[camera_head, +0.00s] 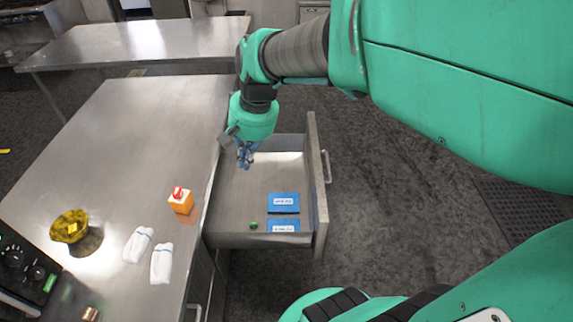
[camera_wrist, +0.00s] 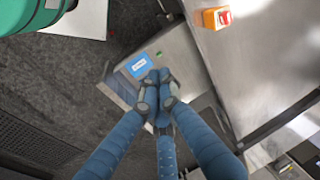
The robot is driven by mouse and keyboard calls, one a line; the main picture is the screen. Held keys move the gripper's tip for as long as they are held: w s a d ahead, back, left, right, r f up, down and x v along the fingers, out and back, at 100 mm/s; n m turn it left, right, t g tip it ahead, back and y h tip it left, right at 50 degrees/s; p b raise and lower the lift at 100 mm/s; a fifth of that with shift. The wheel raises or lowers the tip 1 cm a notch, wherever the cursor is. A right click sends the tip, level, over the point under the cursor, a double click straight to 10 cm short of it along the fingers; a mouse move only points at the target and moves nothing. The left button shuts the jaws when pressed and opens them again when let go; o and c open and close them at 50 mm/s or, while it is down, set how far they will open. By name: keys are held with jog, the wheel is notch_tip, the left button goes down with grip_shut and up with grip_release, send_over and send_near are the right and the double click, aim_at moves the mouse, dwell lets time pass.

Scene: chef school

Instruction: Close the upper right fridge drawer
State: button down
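The metal drawer (camera_head: 235,190) is pulled out from the right side of the steel counter. Its front panel (camera_head: 318,190) with a bar handle (camera_head: 327,167) faces right, away from the counter. Two blue packets with white labels, one here (camera_head: 284,202), and a small green item (camera_head: 254,225) lie inside at the near end. My gripper (camera_head: 245,160) is over the far part of the drawer, near the counter side. In the wrist view its blue fingers (camera_wrist: 158,88) are drawn together with nothing visible between them. They hide part of the drawer (camera_wrist: 180,62). I cannot tell its height above the drawer floor.
The counter (camera_head: 120,150) holds an orange box (camera_head: 181,202), a yellow object (camera_head: 70,227) and two white cloths, one here (camera_head: 138,245). Another steel table (camera_head: 140,42) stands behind. The dark floor (camera_head: 400,190) right of the drawer is clear.

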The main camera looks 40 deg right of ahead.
jog(key=w+d+f+m+y+p, duration=0.1)
jog(key=d+f+m, duration=0.2)
jog(key=d+f, duration=0.45)
jog(key=d+f+m+y, duration=0.1)
jog(key=d+f+m, duration=0.3)
jog(key=d, duration=0.6)
jog(key=w+d+f+m+y+p, duration=0.1)
jog(key=d+f+m+y, duration=0.15)
jog(key=d+f, duration=0.5)
jog(key=s+d+f+m+t+p, duration=0.1)
jog(key=s+d+f+m+t, duration=0.1)
jog(key=s+d+f+m, duration=0.3)
jog(key=s+d+f+m+t, duration=0.1)
jog(key=s+d+f+m, duration=0.4)
jog(key=s+d+f, duration=0.6)
notch_tip(320, 180, down, 7)
jog(key=shift+s+d+f+t+y+p, duration=0.2)
jog(key=shift+s+d+t+y+p, duration=0.2)
jog(key=shift+d, duration=0.55)
jog(key=shift+w+a+f+m, duration=0.1)
jog(key=shift+m, duration=0.15)
jog(key=w+a+r+b+x, duration=0.1)
jog(key=r+b+x, duration=0.1)
jog(key=x, duration=1)
jog(key=shift+w+a+f, duration=0.2)
jog(key=shift+w+a, duration=0.15)
jog(key=shift+a, duration=0.05)
